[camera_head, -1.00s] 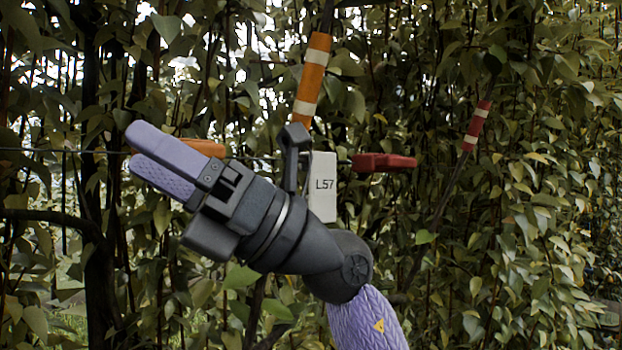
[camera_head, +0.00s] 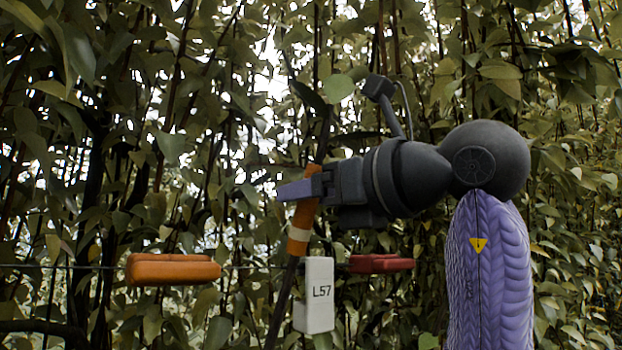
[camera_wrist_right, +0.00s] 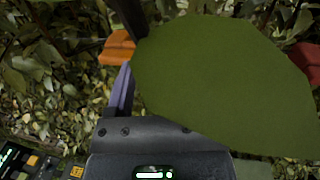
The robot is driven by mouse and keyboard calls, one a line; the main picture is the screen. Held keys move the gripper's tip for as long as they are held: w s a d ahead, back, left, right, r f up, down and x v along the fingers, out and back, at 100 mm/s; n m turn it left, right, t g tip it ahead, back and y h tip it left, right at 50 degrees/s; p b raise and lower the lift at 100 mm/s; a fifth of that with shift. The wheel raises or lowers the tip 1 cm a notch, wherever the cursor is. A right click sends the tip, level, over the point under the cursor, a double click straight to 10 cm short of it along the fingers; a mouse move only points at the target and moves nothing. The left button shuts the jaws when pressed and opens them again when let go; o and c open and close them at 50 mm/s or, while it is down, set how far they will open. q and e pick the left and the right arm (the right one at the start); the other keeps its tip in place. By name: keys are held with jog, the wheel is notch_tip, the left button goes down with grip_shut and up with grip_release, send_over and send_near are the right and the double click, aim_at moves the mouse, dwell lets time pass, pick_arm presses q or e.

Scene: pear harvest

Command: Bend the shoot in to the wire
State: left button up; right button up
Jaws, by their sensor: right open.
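My right gripper (camera_head: 298,190) comes in from the right at the band's upper part. It is open, and a lavender finger crosses the band and shows to its left. I cannot tell whether the shoot lies between the fingers. The thin wire (camera_head: 240,267) runs level below the gripper, with an orange clip (camera_head: 173,270) left of the shoot. In the right wrist view a large green leaf (camera_wrist_right: 220,85) hides most of the jaws; one lavender finger shows. My left gripper is out of view.
A white tag marked L57 (camera_head: 319,296) hangs just right of the shoot at the wire, with a red clip (camera_head: 378,264) beside it. Dense leaves and stems fill the background. A dark branch (camera_head: 40,328) is at lower left.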

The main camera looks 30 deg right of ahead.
jog(key=shift+w+a, duration=0.1)
jog(key=shift+w, duration=0.15)
grip_shut()
dwell(1.3)
